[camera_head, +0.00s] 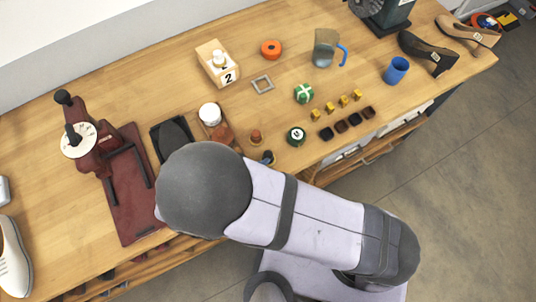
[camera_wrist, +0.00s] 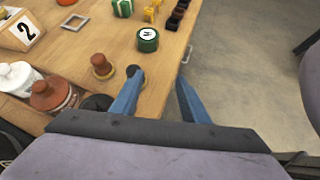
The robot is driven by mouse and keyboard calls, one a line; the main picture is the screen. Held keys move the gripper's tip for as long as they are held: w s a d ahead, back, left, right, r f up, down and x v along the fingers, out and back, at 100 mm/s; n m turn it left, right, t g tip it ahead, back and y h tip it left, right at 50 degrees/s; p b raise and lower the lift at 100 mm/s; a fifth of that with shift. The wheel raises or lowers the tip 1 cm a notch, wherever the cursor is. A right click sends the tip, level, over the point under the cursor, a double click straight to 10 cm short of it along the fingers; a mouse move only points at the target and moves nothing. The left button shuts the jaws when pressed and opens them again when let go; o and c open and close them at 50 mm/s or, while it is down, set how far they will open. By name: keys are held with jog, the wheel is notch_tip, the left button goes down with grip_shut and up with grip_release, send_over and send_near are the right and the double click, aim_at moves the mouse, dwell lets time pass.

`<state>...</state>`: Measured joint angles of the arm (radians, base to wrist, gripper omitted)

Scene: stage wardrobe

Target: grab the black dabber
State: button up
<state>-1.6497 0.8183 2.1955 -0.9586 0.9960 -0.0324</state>
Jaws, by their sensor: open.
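The black dabber (camera_wrist: 133,70) shows in the wrist view as a small dark knob at the tip of my left finger, which hides most of it. In the head view it is a small dark shape (camera_head: 268,156) at the edge of my arm. My gripper (camera_wrist: 158,80) is open, with blue fingers apart and nothing between them; the right finger is out over the table's front edge. I cannot tell whether the left finger touches the dabber. My arm hides most of the gripper in the head view.
A brown dabber (camera_wrist: 102,66) stands just left of the black one. A green round tin (camera_wrist: 148,40) stands beyond. Jars with white (camera_wrist: 18,77) and brown (camera_wrist: 50,93) tops stand at left. In the head view, small dark blocks (camera_head: 341,126) and a blue cup (camera_head: 397,70) are farther right.

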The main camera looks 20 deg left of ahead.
aim_at(268, 155)
jog(key=n+t, duration=0.1)
jog(key=n+y, duration=0.1)
jog(key=a+f+n+t+y+b, duration=0.1)
jog(key=shift+s+n+t, duration=0.2)
jog(key=shift+n+t, duration=0.1)
jog(key=n+y, duration=0.1)
jog(key=a+n+t+y, duration=0.1)
jog(key=shift+s+a+n+y+b, duration=0.15)
jog(key=shift+n+y+b, duration=0.15)
jog(key=shift+n, duration=0.1)
jog(key=shift+b+x, duration=1.3)
jog(key=shift+x, duration=2.35)
jog(key=shift+r, duration=0.2)
jog(key=shift+c, duration=0.6)
grip_shut()
